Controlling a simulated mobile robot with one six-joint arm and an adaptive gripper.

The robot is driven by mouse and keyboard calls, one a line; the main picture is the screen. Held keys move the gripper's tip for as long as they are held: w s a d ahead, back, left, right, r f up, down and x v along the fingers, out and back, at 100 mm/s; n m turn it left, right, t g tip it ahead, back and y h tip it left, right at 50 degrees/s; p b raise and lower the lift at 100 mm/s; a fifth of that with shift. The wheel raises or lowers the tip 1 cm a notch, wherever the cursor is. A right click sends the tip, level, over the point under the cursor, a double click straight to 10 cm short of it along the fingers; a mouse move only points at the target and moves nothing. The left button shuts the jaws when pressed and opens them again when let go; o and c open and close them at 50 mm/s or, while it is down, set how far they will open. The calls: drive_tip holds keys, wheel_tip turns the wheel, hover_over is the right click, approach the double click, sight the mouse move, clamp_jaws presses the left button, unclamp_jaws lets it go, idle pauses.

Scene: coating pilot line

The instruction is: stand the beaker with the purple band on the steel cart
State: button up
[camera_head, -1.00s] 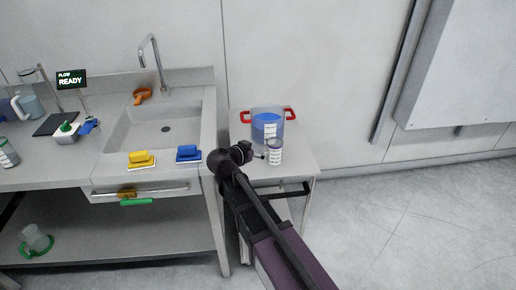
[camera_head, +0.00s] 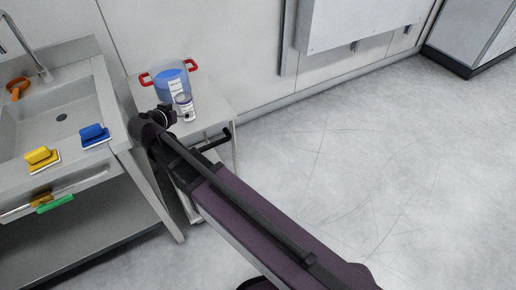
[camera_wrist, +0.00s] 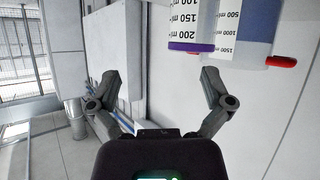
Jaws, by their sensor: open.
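The beaker with the purple band (camera_head: 186,109) stands upright on the steel cart (camera_head: 214,106). It is small and clear with a white label, in front of a larger blue-filled vessel. In the wrist view the purple-banded beaker (camera_wrist: 191,28) shows at the top, partly cut off, with its volume marks and band visible. My gripper (camera_head: 168,115) is just left of the beaker in the head view. In the wrist view my gripper (camera_wrist: 160,82) has its fingers spread wide with nothing between them; the beaker lies beyond them, toward the right finger.
The vessel with red handles (camera_head: 171,82) stands close behind the beaker. A bench with a sink (camera_head: 60,118) is left of the cart, with a yellow brush (camera_head: 40,156) and a blue brush (camera_head: 94,134) on its edge. The floor right of the cart is clear.

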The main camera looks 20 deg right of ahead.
drive_tip(key=s+d+f+n+g+y, duration=0.2)
drive_tip(key=s+d+f+g, duration=0.3)
drive_tip(key=s+d, duration=0.3)
drive_tip(key=s+d+f+n+g+y, duration=0.3)
drive_tip(key=s+d, duration=0.5)
drive_tip(key=d, duration=0.8)
drive_tip(key=shift+f+n+g+y, duration=0.3)
drive_tip(key=shift+f+g+y, duration=0.65)
drive_tip(key=shift+g, duration=0.25)
drive_tip(key=shift+w+d, duration=0.1)
wheel_tip(320, 180, up, 11)
drive_tip(key=p, duration=1.1)
drive_tip(key=shift+r, duration=0.2)
